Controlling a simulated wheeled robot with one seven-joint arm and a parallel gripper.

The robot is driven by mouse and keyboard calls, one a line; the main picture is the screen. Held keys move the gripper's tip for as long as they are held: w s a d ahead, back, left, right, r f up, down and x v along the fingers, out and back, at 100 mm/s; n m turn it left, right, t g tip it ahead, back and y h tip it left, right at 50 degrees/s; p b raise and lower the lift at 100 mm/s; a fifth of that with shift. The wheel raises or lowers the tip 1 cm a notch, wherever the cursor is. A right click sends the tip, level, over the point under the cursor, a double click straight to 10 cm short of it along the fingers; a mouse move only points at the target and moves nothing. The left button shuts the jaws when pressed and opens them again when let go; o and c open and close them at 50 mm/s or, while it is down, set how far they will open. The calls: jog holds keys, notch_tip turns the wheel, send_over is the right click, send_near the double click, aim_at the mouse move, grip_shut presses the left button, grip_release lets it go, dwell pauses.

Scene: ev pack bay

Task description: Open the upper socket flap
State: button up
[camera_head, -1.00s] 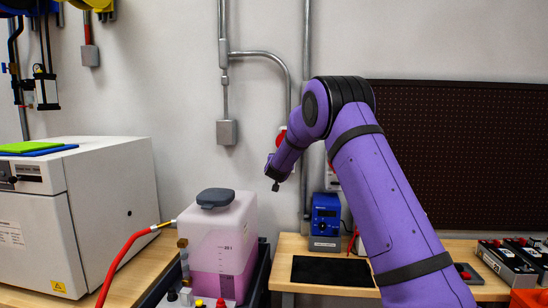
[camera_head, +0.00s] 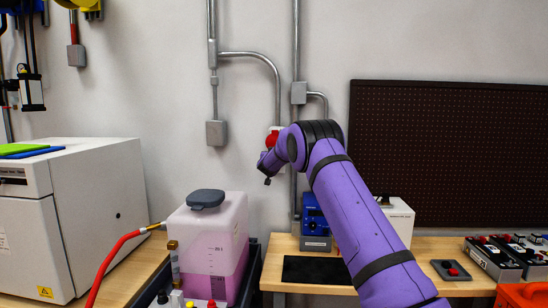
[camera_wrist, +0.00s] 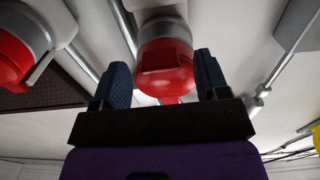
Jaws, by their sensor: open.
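A socket with a red flap (camera_head: 272,139) is on the back wall in the head view, partly hidden by the end of my purple arm. In the wrist view a red socket flap (camera_wrist: 165,62) on a grey-white round body lies between the two blue fingers. My gripper (camera_wrist: 163,78) is open, with one finger on each side of the flap and visible gaps beside it. I cannot tell whether the fingers reach past the flap's edge. A second red-capped socket (camera_wrist: 14,52) shows at the left of the wrist view. My arm hides the fingers in the head view.
Grey conduits (camera_head: 296,40) run down the wall near the socket. A dark pegboard (camera_head: 450,150) is on the right.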

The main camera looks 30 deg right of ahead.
jog(key=shift+w+d, duration=0.15)
jog(key=shift+w, duration=0.05)
jog(key=shift+c, duration=0.5)
